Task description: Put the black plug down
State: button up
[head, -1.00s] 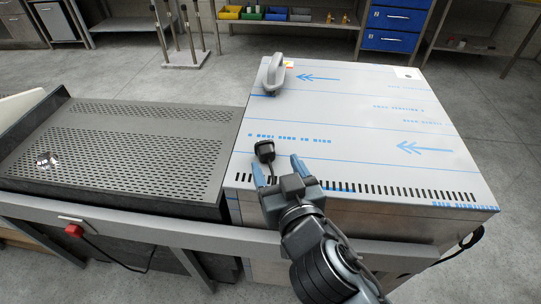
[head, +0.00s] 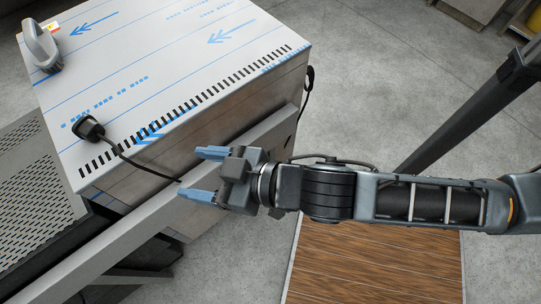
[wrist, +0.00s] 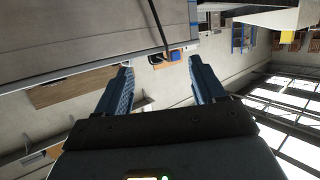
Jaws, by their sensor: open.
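The black plug (head: 88,127) lies on the film-covered top of the steel cabinet (head: 150,75), near its front left corner in the head view. Its black cord runs over the cabinet's front edge. My gripper (head: 203,173) is open and empty, in front of the cabinet and to the right of the plug, apart from it. In the wrist view the two blue fingers (wrist: 160,85) stand apart with nothing between them. The plug itself is not clear in the wrist view; a dark cord (wrist: 157,22) shows there.
A grey handle-like object (head: 40,46) stands on the cabinet's far left corner. A perforated metal surface (head: 35,170) adjoins the cabinet on the left. A grey rail (head: 110,245) runs along the front. A brown wood-look panel (head: 375,265) lies below my arm. Open floor is to the right.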

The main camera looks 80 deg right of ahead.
jog(key=d+v, duration=0.3)
jog(key=v, duration=1.4)
jog(key=shift+r, duration=0.2)
jog(key=shift+c, duration=0.2)
